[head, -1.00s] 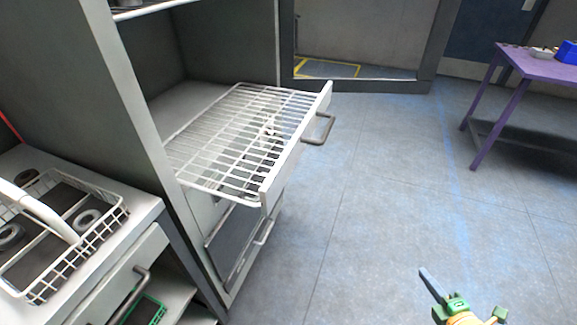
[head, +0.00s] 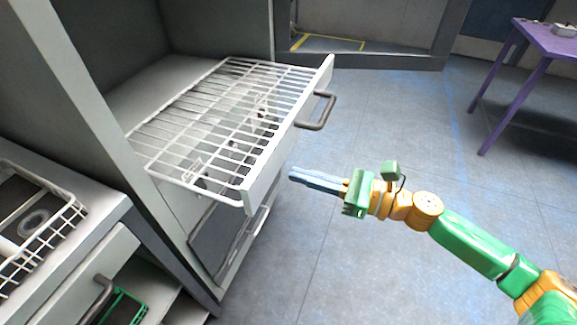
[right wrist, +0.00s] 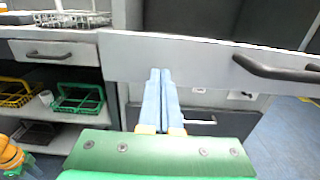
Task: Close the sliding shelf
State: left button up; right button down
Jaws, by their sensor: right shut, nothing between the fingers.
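The sliding shelf (head: 215,125) is a white wire rack with a white front panel (head: 290,135) and a grey handle (head: 318,110). It is pulled out of the grey cabinet (head: 95,90). My right gripper (head: 292,175) is shut and empty, its blue fingers pointing left at the front panel, below and left of the handle. In the right wrist view the fingertips (right wrist: 160,72) overlap the lower edge of the front panel (right wrist: 180,60), with the handle (right wrist: 275,68) to the right. I cannot tell whether they touch.
A lower drawer (head: 235,240) sits below the shelf. A counter with a white wire basket (head: 45,235) is at left, with a green crate (head: 122,306) beneath. A purple table (head: 550,40) stands at upper right. The floor on the right is open.

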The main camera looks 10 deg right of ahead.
aim_at(273, 168)
jog(key=x, duration=0.2)
jog(key=shift+w+a+r+p, duration=0.15)
jog(key=shift+a+r+p, duration=0.1)
jog(key=shift+p, duration=0.1)
pick_arm(q)
jog(key=shift+r, duration=0.8)
pick_arm(e)
jog(key=shift+w+a+f, duration=0.2)
jog(key=shift+a+f, duration=0.05)
jog(key=shift+a, duration=0.05)
